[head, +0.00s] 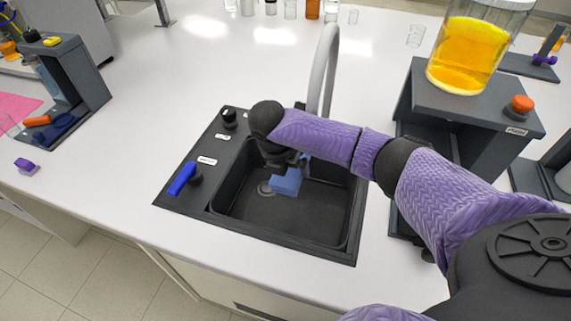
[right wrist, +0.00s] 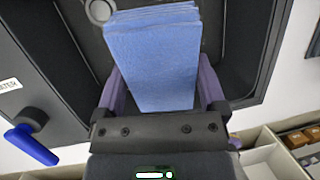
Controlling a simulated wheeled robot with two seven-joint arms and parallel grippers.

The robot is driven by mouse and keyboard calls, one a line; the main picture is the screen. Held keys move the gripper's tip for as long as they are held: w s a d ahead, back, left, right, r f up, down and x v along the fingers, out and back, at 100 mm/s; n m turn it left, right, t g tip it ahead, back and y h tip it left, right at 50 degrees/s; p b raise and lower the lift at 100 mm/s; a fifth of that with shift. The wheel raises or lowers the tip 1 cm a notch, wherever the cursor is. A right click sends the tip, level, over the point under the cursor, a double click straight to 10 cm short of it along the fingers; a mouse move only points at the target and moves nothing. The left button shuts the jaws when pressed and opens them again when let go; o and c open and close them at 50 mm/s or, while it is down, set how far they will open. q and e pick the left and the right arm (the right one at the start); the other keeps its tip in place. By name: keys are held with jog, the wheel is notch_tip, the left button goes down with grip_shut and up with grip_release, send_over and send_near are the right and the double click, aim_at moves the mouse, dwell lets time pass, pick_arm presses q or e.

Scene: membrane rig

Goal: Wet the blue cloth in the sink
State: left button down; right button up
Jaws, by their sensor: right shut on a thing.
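The blue cloth (head: 287,182) is a folded block held in my right gripper (head: 284,165), inside the black sink (head: 240,219). In the right wrist view the cloth (right wrist: 153,55) sits between the two purple fingers of the right gripper (right wrist: 158,85), which are shut on it. The cloth hangs above the basin floor near the drain (head: 265,187). The grey curved faucet (head: 329,65) rises behind the sink, and its outlet is hidden by my arm. I see no water stream. My left gripper is out of view.
A blue lever (head: 182,178) and a black knob (head: 229,117) are on the sink's left rim. A dark stand with a jar of yellow liquid (head: 469,52) is to the right. Another dark stand (head: 76,85) is at left.

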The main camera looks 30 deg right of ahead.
jog(key=shift+f+b, duration=0.55)
jog(key=shift+f, duration=0.4)
notch_tip(320, 180, down, 12)
jog(key=b, duration=0.6)
jog(key=shift+a+b, duration=0.1)
jog(key=shift+b, duration=0.2)
jog(key=shift+f, duration=0.4)
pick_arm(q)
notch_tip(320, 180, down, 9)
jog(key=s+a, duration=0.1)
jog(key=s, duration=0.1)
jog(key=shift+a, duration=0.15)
pick_arm(e)
jog(key=shift+r, duration=0.1)
notch_tip(320, 180, up, 17)
jog(key=p, duration=1.6)
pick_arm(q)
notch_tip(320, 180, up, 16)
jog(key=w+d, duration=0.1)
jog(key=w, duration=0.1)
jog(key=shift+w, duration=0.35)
pick_arm(e)
jog(key=shift+f, duration=0.35)
